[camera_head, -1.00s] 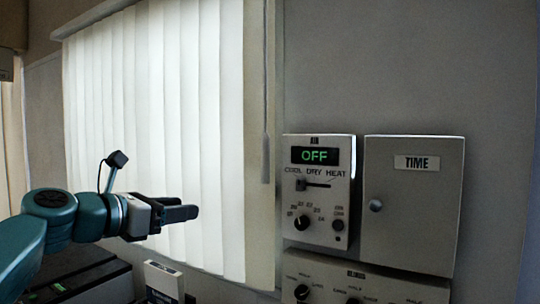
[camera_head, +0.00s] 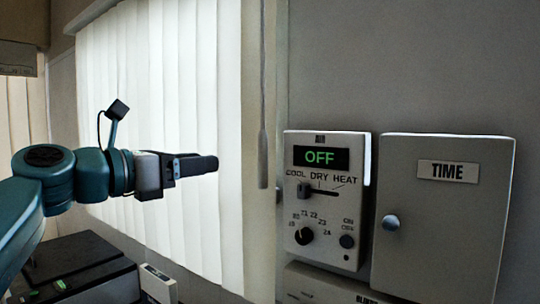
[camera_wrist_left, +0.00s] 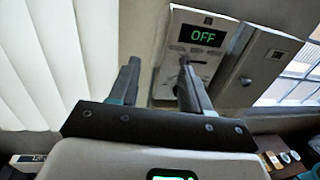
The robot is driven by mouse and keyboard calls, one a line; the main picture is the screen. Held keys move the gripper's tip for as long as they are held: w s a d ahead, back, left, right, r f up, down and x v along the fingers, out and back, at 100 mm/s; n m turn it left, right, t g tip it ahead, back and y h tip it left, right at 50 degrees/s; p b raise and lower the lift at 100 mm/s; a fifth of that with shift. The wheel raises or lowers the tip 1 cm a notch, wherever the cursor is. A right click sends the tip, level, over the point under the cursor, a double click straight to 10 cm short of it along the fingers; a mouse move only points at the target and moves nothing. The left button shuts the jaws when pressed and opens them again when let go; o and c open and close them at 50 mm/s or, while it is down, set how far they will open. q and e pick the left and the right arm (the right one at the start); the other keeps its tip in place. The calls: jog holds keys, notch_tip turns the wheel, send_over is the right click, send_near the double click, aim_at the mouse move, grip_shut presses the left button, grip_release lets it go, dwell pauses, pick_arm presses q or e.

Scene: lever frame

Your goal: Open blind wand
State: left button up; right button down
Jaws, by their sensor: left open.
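The blind wand (camera_head: 263,160) is a thin grey rod hanging upright at the right edge of the white vertical blinds (camera_head: 165,110). Its thicker lower end stops beside the control panel. My left gripper (camera_head: 207,165) points right in front of the blinds, level with the wand's lower part. A gap shows in the picture between its fingertips and the wand. In the left wrist view the two fingers (camera_wrist_left: 159,68) are spread with nothing between them. I cannot make out the wand clearly there. My right gripper is not in view.
A control panel (camera_head: 341,207) reading OFF is on the wall just right of the wand. A grey TIME box (camera_head: 455,220) with a round knob is further right. Dark equipment (camera_head: 75,275) stands at the lower left. The wall above the panels is bare.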

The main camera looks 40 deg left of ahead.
aim_at(259, 155)
pick_arm(q)
jog(key=w+p, duration=0.1)
jog(key=w, duration=0.3)
jog(key=w+p, duration=0.2)
jog(key=w, duration=0.3)
jog(key=w+d+p, duration=0.1)
jog(key=w, duration=0.4)
jog(key=shift+r+p, duration=0.2)
jog(key=shift+p, duration=0.2)
jog(key=shift+w+a, duration=0.1)
jog(key=shift+w, duration=0.25)
jog(key=shift+w+f, duration=0.15)
jog(key=shift+w, duration=0.6)
jog(key=shift+s, duration=0.25)
jog(key=shift+c, duration=0.6)
grip_shut()
